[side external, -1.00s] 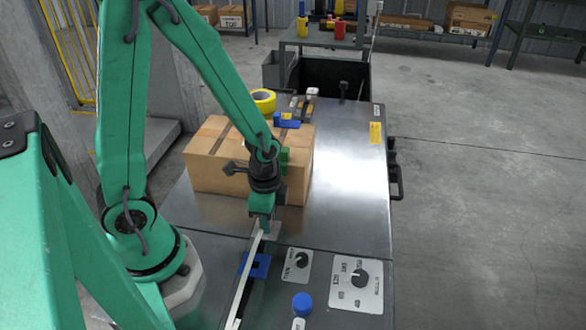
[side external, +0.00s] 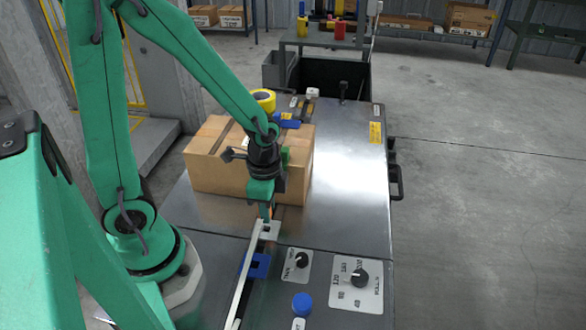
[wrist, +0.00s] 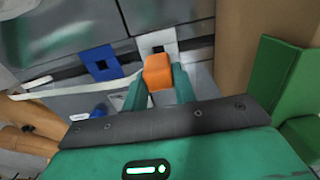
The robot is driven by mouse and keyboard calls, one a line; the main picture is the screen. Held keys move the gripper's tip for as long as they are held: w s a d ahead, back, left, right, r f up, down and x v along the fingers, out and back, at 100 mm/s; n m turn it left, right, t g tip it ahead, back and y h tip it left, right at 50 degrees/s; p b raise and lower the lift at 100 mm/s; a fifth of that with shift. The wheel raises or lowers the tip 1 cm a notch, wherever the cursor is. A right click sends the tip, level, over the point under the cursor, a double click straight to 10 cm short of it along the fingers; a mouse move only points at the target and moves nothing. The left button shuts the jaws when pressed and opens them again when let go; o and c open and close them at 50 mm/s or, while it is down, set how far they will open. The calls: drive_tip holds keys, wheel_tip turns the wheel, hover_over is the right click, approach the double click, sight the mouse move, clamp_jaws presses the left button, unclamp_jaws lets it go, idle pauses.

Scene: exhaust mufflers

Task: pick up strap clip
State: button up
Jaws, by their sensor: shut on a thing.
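My gripper (wrist: 158,88) is shut on a small orange block, which I take to be the strap clip (wrist: 158,72). The clip sits between the two teal fingers in the wrist view. In the side view, a bit of the orange clip (side external: 266,211) shows below my gripper (side external: 265,198), just above a white plate with a square hole (side external: 273,231). That plate also shows beyond the clip in the wrist view (wrist: 168,48). A pale strap (side external: 245,272) runs from near the plate toward the front.
A strapped cardboard box (side external: 215,165) stands close behind my gripper, with a green block (wrist: 282,80) at its side. A blue plate (side external: 262,272), a blue knob (side external: 302,304) and dial panels lie in front. The metal tabletop (side external: 350,190) is clear at right.

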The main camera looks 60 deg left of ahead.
drive_tip(key=s+d+r, duration=0.6)
drive_tip(key=d+r, duration=0.1)
drive_tip(key=d, duration=0.2)
drive_tip(key=shift+s+d+r, duration=0.2)
drive_tip(key=shift+s+d, duration=0.1)
drive_tip(key=shift+r+n, duration=0.1)
drive_tip(key=shift+n, duration=0.2)
idle(0.6)
wheel_tip(320, 180, up, 7)
drive_tip(key=n, duration=1.7)
drive_tip(key=shift+a, duration=0.4)
drive_tip(key=shift+w+a, duration=0.1)
drive_tip(key=shift+a, duration=0.05)
